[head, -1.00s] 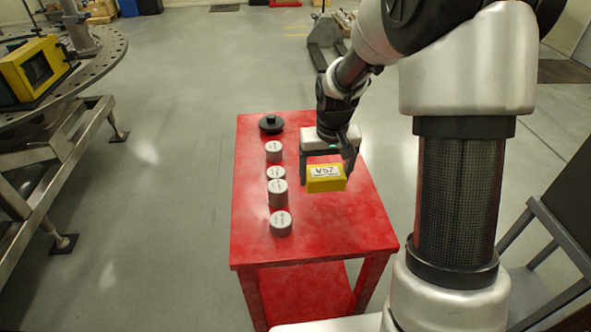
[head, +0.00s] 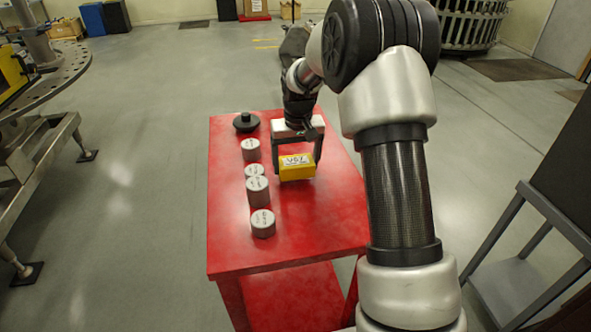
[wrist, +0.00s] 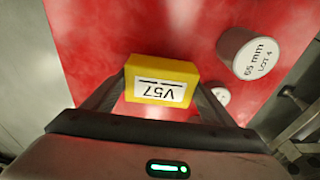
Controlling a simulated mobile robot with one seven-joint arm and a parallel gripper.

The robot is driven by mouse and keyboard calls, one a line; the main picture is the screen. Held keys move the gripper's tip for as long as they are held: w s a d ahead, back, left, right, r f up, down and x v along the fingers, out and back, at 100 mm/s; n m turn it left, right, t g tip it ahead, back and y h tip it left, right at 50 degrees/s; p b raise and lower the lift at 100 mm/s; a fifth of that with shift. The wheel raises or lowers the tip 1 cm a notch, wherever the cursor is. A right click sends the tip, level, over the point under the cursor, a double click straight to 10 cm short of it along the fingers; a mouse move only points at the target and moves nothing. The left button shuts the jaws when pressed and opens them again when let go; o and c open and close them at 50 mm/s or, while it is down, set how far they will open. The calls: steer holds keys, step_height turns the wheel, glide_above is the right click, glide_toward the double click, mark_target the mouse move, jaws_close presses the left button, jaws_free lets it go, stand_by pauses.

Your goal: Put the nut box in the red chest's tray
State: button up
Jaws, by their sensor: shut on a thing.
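The yellow box (head: 297,167) with a white label reading V57 is between the fingers of my gripper (head: 296,163). My gripper is shut on it and holds it over the red table (head: 325,220). In the wrist view the yellow box (wrist: 161,82) sits between both fingertips, its label upside down, with red surface behind it. Whether it is clear of the tabletop or touching it, I cannot tell for certain. No red chest with a tray is recognisable in these views.
Several grey cylinders (head: 263,223) stand in a row left of the box, one marked 65 mm (wrist: 250,55). A black knobbed disc (head: 246,122) lies at the table's far left. A round metal plate (head: 50,85) is at left. A dark panel on a grey frame (head: 530,250) stands at right.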

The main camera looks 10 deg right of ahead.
steer(key=shift+f, duration=1.1)
steer(key=shift+f, duration=0.2)
steer(key=o, duration=1.3)
